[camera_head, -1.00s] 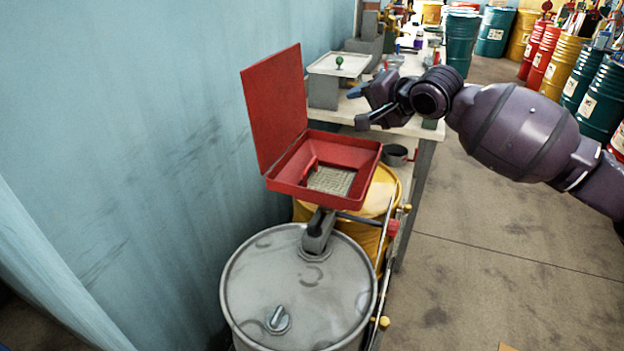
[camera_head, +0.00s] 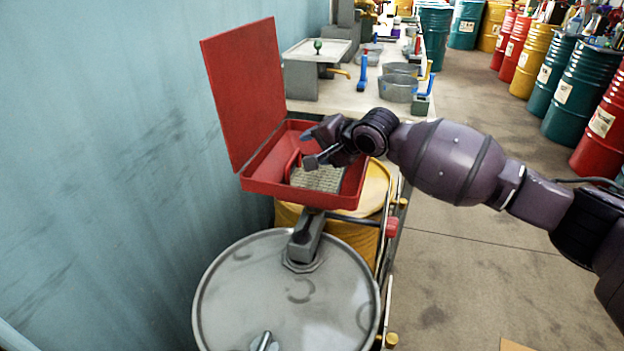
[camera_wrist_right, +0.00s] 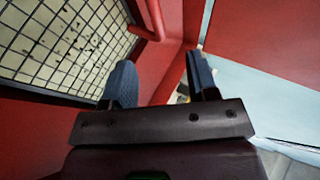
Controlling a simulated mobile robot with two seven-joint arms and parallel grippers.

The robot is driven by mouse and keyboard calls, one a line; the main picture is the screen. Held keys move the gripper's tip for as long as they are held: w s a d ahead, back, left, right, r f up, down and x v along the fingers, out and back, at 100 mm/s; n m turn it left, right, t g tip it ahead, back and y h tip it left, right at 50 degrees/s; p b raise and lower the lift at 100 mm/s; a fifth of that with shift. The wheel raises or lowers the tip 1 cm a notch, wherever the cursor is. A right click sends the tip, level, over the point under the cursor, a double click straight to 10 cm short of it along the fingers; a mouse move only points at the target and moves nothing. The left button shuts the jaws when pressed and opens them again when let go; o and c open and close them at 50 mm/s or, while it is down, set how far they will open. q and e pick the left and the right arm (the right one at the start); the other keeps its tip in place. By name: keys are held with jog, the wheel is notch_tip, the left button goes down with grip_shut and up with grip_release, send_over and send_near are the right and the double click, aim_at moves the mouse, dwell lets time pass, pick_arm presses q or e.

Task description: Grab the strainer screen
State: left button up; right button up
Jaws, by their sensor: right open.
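The strainer screen (camera_head: 318,179) is a pale mesh with a red handle (camera_head: 293,164) at its left side. It lies in the open red box-shaped funnel (camera_head: 300,195). My right gripper (camera_head: 308,152) is open above the funnel, close to the handle. In the right wrist view, the black grid of the screen (camera_wrist_right: 60,45) fills the upper left. The red handle (camera_wrist_right: 152,20) shows just beyond the gap between the two blue-grey fingers (camera_wrist_right: 163,78), which hold nothing. The gripper hides part of the funnel's far side in the head view. My left gripper is out of view.
The funnel's raised red lid (camera_head: 245,92) stands at the left, near the blue wall (camera_head: 110,130). A grey drum (camera_head: 285,290) stands in front and a yellow drum (camera_head: 345,235) below. A workbench (camera_head: 345,98) with basins lies behind.

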aim_at(303, 170)
jog(key=b+x, duration=0.1)
jog(key=x, duration=0.3)
jog(key=shift+f+b, duration=0.4)
jog(key=shift+f, duration=0.1)
jog(key=shift+w+a, duration=0.15)
jog(key=shift+a, duration=0.05)
jog(key=shift+a+r, duration=0.1)
jog(key=shift+c, duration=0.4)
jog(key=c, duration=0.5)
grip_shut()
